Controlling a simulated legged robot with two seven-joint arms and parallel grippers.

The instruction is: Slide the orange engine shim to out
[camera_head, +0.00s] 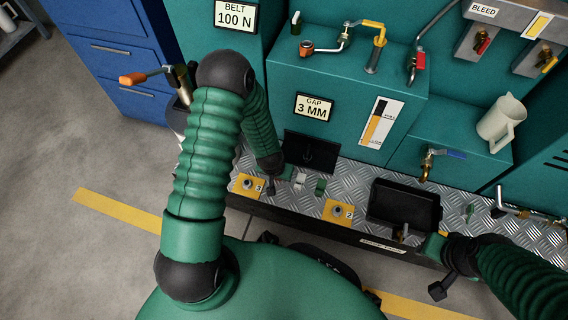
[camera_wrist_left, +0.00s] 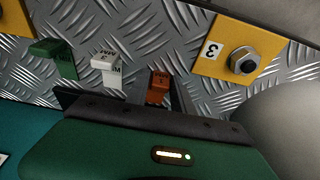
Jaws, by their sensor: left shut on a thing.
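The orange shim (camera_wrist_left: 157,90) stands between the two dark fingers of my left gripper (camera_wrist_left: 160,97) in the left wrist view. The gripper is shut on it, low over the metal tread plate. In the head view my left gripper (camera_head: 271,187) hides the orange shim. A white shim (camera_wrist_left: 106,69) and a green shim (camera_wrist_left: 56,58) stand in a row beside it. They also show in the head view, the white one (camera_head: 300,179) and the green one (camera_head: 320,187). My right gripper (camera_head: 440,268) is at the lower right, its fingers unclear.
Yellow plates with bolts, one (camera_head: 246,184) and another (camera_head: 338,211), lie on the tread plate (camera_head: 365,184). A black tray (camera_head: 404,205) stands further right. A teal cabinet with a "GAP 3 MM" sign (camera_head: 314,107) rises behind. A beige jug (camera_head: 501,121) stands on a lower teal box.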

